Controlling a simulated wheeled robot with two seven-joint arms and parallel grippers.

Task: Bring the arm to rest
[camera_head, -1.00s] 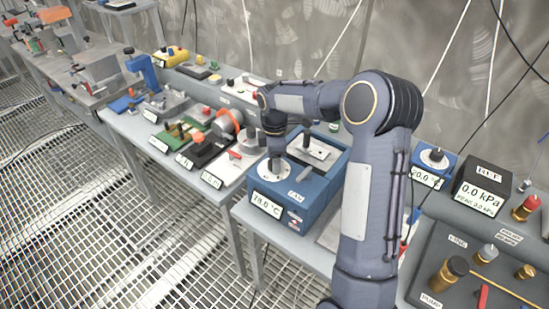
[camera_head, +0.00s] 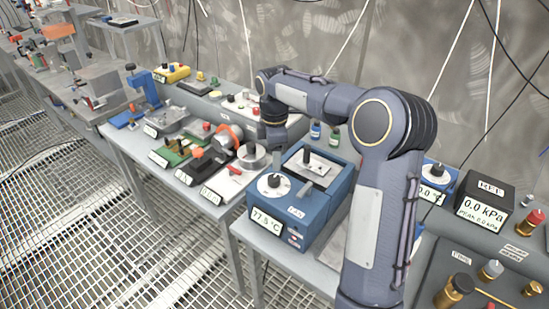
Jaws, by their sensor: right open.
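My right arm rises from the bottom right, bends at a high elbow and reaches left over the bench. My right gripper (camera_head: 276,150) points down above the blue heater-like box (camera_head: 322,219), near its round white dial (camera_head: 267,192) with a dark knob. It is open and I see nothing held in it; its fingertips are small and partly merge with the things behind. The box's display (camera_head: 266,220) reads about 77.5 °C. My left gripper is not in view.
Left of the box are a board with a red handle (camera_head: 235,170), an orange wheel device (camera_head: 229,135) and a blue clamp stand (camera_head: 143,86). Small bottles (camera_head: 315,129) stand behind. A black 0.0 kPa box (camera_head: 485,205) and brass fittings are at right. Grated floor at left is clear.

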